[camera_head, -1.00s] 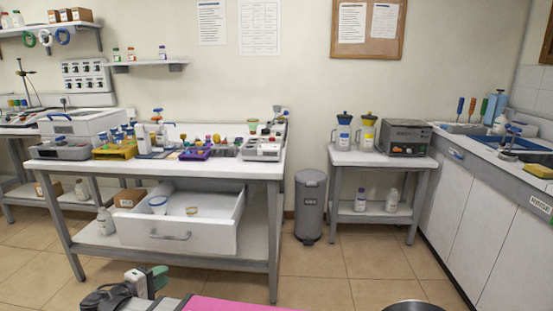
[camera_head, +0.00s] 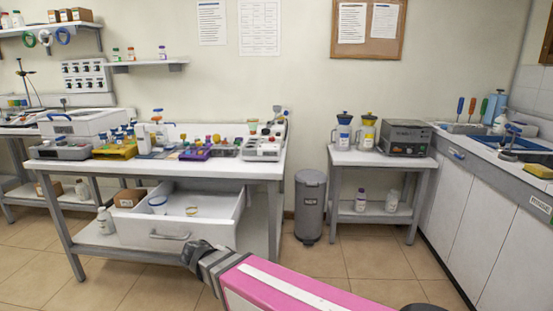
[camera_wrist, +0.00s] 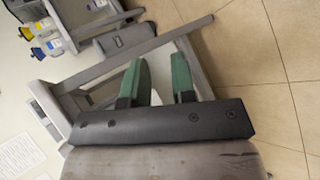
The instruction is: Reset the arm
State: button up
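My gripper (camera_wrist: 159,88) shows in the wrist view with two green fingers apart and nothing held between them. Behind the fingers lie a grey table frame and tiled floor. In the head view my pink and grey arm reaches up from the bottom right to just in front of the open drawer (camera_head: 165,238). The green fingers cannot be made out in the head view.
The drawer stands open under the main table (camera_head: 60,166), which carries racks, bottles and instruments. A grey bin (camera_head: 310,207) stands right of it. A side table (camera_head: 352,158) holds two bottles and a grey device. A counter (camera_head: 470,205) runs along the right. Floor between is clear.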

jog(key=w+d+f+m+g+y, duration=0.1)
jog(key=d+f+m+g+y, duration=0.1)
jog(key=d, duration=0.9)
jog(key=w+d+f+m+g+y, duration=0.2)
jog(key=d+f+m+y, duration=0.1)
jog(key=d, duration=0.8)
jog(key=w+d+f+m+g+y, duration=0.1)
jog(key=d+f+m+g+y, duration=0.1)
jog(key=d, duration=0.9)
jog(key=m+y, duration=0.1)
jog(key=m, duration=0.1)
jog(key=shift+w+f+m, duration=0.3)
jog(key=shift+f, duration=0.1)
